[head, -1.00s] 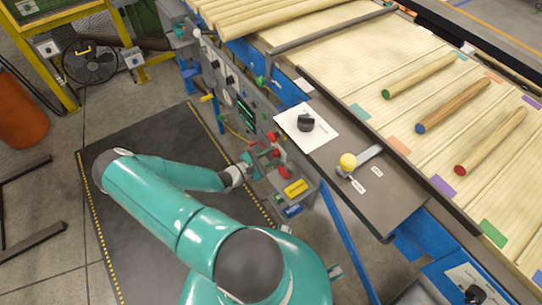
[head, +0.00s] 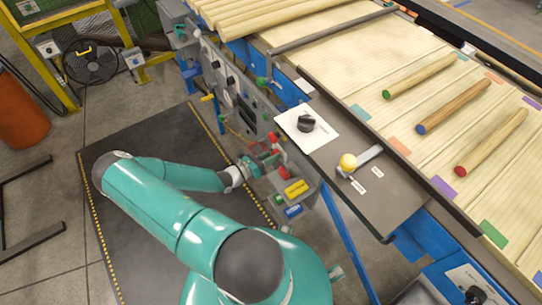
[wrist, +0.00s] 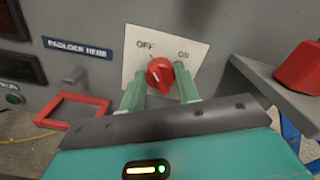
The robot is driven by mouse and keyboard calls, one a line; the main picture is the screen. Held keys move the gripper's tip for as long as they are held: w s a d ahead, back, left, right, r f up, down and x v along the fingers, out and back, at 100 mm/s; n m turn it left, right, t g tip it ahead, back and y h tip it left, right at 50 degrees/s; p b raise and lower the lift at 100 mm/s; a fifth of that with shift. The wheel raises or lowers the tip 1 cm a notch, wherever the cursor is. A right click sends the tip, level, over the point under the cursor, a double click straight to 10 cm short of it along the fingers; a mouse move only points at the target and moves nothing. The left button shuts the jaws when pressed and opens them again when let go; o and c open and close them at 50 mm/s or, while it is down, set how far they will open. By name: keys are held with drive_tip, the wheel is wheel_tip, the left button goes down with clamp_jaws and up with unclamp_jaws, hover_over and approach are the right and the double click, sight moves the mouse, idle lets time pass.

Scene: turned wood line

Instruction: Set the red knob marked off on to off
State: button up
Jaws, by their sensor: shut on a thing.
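The red knob (wrist: 160,76) sits on a white plate (wrist: 188,49) in the wrist view, with OFF printed at its upper left and ON at its upper right. My gripper (wrist: 161,88) is shut on the knob, one green finger on each side. The knob's pale mark seems to lean up and left toward OFF, but it is small. In the head view my gripper (head: 262,162) is at the grey control panel (head: 225,75), where the arm and fittings make the knob hard to pick out.
A red frame-like fitting (wrist: 75,112) and a PADLOCK HERE label (wrist: 77,47) are left of the knob. A grey box with a red part (wrist: 300,68) juts out at the right.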

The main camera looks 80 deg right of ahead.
drive_tip(key=shift+w+n, duration=0.1)
drive_tip(key=shift+n, duration=0.5)
drive_tip(key=o, duration=1)
drive_tip(key=v, duration=1.3)
drive_tip(key=shift+w+a, duration=0.25)
drive_tip(key=shift+a, duration=0.05)
